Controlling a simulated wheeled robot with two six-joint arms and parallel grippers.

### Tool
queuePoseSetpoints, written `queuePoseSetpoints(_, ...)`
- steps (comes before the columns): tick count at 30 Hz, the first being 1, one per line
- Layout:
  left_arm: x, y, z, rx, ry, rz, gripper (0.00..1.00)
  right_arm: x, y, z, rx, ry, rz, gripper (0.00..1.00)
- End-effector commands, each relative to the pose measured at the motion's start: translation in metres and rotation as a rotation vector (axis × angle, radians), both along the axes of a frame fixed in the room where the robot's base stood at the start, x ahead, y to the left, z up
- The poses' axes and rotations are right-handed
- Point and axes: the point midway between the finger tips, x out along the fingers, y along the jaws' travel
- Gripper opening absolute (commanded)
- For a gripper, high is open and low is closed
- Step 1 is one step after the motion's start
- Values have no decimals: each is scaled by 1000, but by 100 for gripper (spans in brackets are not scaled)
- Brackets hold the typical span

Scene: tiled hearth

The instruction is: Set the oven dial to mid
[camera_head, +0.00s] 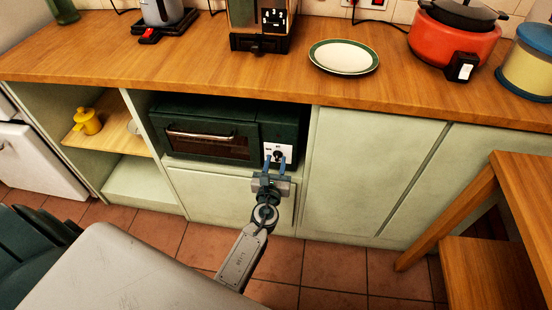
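The dark green oven (212,122) sits in an open bay under the wooden counter, its door closed. At its right end is a white control panel (289,150) with a dark round dial (278,154). My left gripper (275,160) is in front of this panel with its two blue fingers apart. The fingertips are at the dial, one on each side of its lower part. I cannot tell whether they touch it. The dial's pointer is too small to read. My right gripper is not in view.
The counter (200,62) overhangs the oven and bears a plate (344,57), a red cooker (454,40) and a coffee machine (262,25). A yellow pot (87,121) stands on a shelf at left. A wooden table (525,190) stands at right. Tiled floor lies in front.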

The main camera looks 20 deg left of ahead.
Motion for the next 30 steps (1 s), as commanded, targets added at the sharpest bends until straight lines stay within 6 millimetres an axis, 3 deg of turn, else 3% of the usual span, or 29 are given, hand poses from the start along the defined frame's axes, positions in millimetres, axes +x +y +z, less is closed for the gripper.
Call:
queuePoseSetpoints(4,11,3,0,0,0,0,32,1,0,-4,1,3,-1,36)
queuePoseSetpoints(13,13,4,0,-1,0,0,32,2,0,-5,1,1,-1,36)
queuePoseSetpoints(18,13,4,0,-1,0,0,0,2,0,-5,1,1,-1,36)
queuePoseSetpoints(30,12,4,-1,-44,-11,0,0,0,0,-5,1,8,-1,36)
